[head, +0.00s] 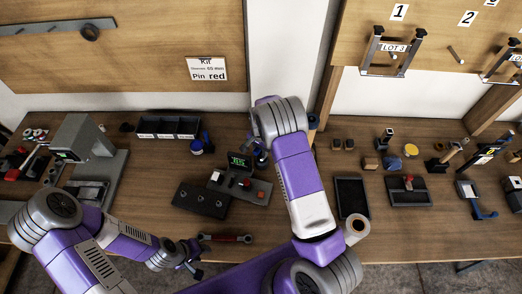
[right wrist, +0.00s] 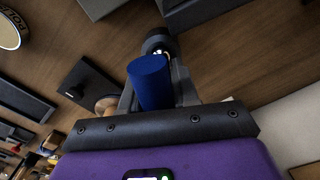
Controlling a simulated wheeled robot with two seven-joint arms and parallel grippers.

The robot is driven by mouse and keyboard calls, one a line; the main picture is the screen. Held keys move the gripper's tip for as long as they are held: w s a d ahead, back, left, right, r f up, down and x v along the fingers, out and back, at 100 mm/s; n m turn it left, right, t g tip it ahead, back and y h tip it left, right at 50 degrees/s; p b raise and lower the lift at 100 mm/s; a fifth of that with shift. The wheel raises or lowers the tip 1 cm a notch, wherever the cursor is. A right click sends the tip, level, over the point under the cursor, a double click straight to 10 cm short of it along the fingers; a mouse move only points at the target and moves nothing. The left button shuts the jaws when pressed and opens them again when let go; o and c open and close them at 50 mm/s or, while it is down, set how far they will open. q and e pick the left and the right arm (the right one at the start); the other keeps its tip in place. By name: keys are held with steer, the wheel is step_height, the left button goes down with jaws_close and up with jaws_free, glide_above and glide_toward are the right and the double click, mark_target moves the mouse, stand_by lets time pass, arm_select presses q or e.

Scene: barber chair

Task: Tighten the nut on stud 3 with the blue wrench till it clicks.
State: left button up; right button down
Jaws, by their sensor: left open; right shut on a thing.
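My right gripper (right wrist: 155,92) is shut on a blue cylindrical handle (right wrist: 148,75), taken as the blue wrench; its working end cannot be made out. In the head view this gripper (head: 262,157) is mostly hidden beneath my right forearm, beside a small unit with a lit green display (head: 240,161). A dark block (head: 201,200) with several small studs lies just left of that unit; stud numbers and the nut cannot be read. My left gripper (head: 187,262) is open and empty near the table's front edge, left of a red-handled wrench (head: 226,238).
A grey machine (head: 88,140) stands at the left. A dark partitioned bin (head: 168,127) and a blue item (head: 202,144) are behind the block. Black trays (head: 352,198), a roll (head: 356,228) and several small parts are to the right. Boards stand behind the table.

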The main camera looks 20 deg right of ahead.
steer(key=shift+f+b, duration=0.4)
steer(key=shift+f, duration=0.2)
steer(key=c, duration=0.8)
jaws_free()
step_height(320, 180, up, 8)
steer(key=shift+f, duration=0.15)
